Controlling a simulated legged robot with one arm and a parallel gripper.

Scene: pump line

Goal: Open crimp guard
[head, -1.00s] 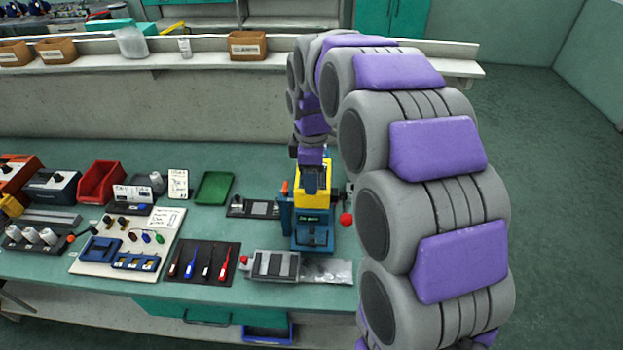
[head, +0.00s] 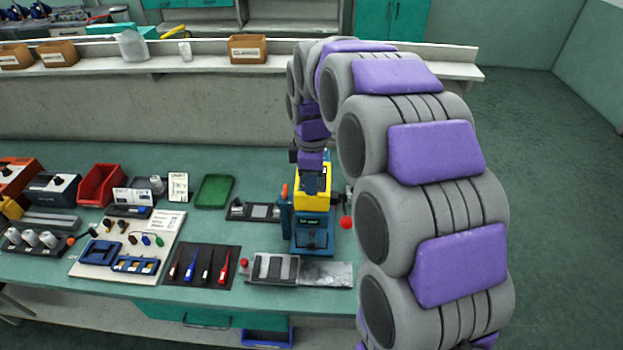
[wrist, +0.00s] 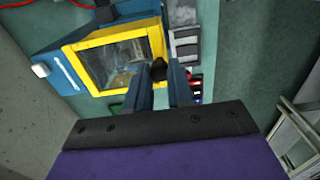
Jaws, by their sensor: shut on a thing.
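The blue crimp press (head: 313,238) stands near the right end of the bench, and its yellow-framed guard (head: 325,198) shows at its upper part. In the wrist view the guard (wrist: 157,36) is a yellow frame around a clear pane. A black knob (wrist: 159,69) sits at the frame's lower right corner. My gripper (wrist: 161,78) has one blue finger on each side of the knob and is shut on it. In the head view my wrist comes down over the press, and my fingertips cannot be made out.
A red ball-shaped knob (head: 346,222) sticks out to the right of the press. A grey fixture (head: 275,268) lies in front, a dark plate (head: 253,211) to the left. Further left are a screwdriver mat (head: 202,264), a green tray (head: 214,190) and a red bin (head: 100,186).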

